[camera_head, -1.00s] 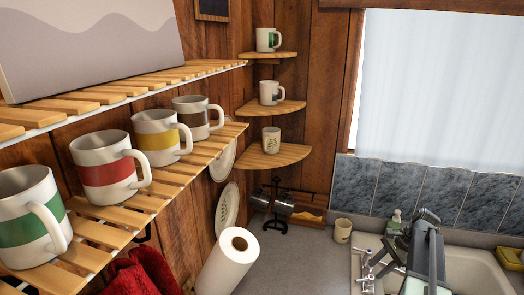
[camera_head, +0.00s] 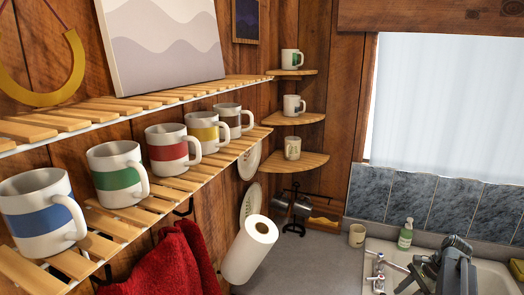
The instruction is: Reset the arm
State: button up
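My arm, dark grey, shows at the lower right in front of the sink, with what looks like my gripper (camera_head: 452,266) at its end. It appears small and foreshortened, and its lower part is cut off by the bottom edge of the picture. The fingers cannot be made out clearly, and I see nothing held in them.
A slatted wall shelf (camera_head: 100,247) on the left bears several mugs with coloured bands. A paper towel roll (camera_head: 249,250) and red towel (camera_head: 163,263) are below. Beside my arm are the sink faucet (camera_head: 378,270), a soap bottle (camera_head: 405,234) and a mug (camera_head: 357,235).

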jog(key=w+a+f+n+g+b, duration=0.15)
jog(key=a+f+b, duration=0.25)
jog(key=a, duration=0.7)
jog(key=w+a+f+n+b, duration=0.1)
jog(key=a+f+n+b, duration=0.25)
jog(key=a, duration=0.75)
jog(key=s+a+f+n+h+b, duration=0.4)
jog(key=s+a+f+n, duration=0.2)
jog(key=n, duration=0.5)
jog(key=s+a, duration=0.2)
jog(key=a, duration=0.1)
jog(key=shift+s+f+h, duration=0.2)
jog(key=shift+f+h, duration=0.15)
jog(key=shift+h, duration=0.05)
